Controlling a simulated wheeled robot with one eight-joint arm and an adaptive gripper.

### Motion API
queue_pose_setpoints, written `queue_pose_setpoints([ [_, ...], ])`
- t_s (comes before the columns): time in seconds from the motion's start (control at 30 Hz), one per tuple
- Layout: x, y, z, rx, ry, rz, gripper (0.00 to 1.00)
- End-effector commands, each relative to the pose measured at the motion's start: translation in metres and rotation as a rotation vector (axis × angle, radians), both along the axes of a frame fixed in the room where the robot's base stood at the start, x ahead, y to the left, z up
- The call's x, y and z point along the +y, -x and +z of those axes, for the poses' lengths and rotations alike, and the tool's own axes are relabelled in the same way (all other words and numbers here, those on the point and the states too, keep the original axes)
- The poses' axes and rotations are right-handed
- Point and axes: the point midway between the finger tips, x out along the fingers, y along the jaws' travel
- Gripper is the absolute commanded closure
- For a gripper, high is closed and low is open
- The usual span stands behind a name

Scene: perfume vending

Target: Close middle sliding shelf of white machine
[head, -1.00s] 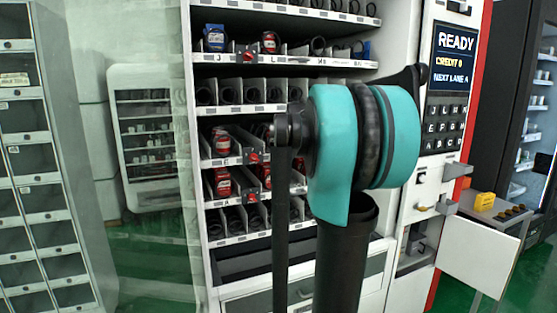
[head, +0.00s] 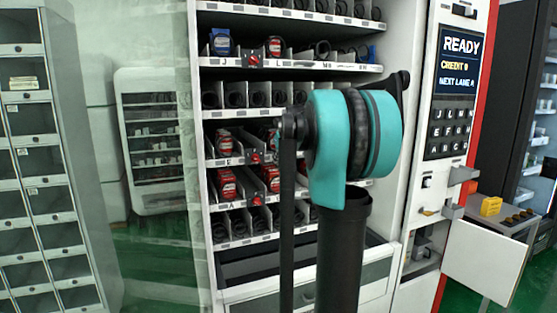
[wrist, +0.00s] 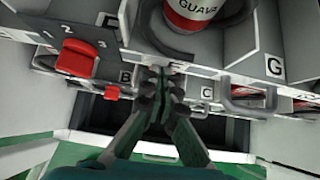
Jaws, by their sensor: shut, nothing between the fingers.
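The white machine (head: 390,30) stands ahead with several shelf rows. Its middle sliding shelf (head: 226,162), with red cans (head: 224,142) and a red front piece (head: 253,157), sits below a row of empty coils. In the wrist view, a shelf front with a G label (wrist: 274,67) and a "GUAVA" can (wrist: 193,9) is close by. My gripper (wrist: 163,76) is shut and empty, its tips at or very near this front; contact is unclear. B and C labels show lower down. My arm hides the gripper and the shelf's right part in the head view.
A control panel (head: 458,80) reading READY is on the machine's right. A small open door (head: 484,262) and a table with a yellow box (head: 490,206) lie beyond. Grey lockers (head: 40,150) stand at the left. A red latch (wrist: 78,57) juts out left of my gripper.

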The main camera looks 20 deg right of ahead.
Motion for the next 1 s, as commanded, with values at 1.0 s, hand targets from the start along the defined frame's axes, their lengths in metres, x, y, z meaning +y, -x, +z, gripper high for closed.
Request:
queue_pose_setpoints([
  [1.0, -0.007, 0.087, 0.086, -0.002, -0.001, -0.001, 1.00],
])
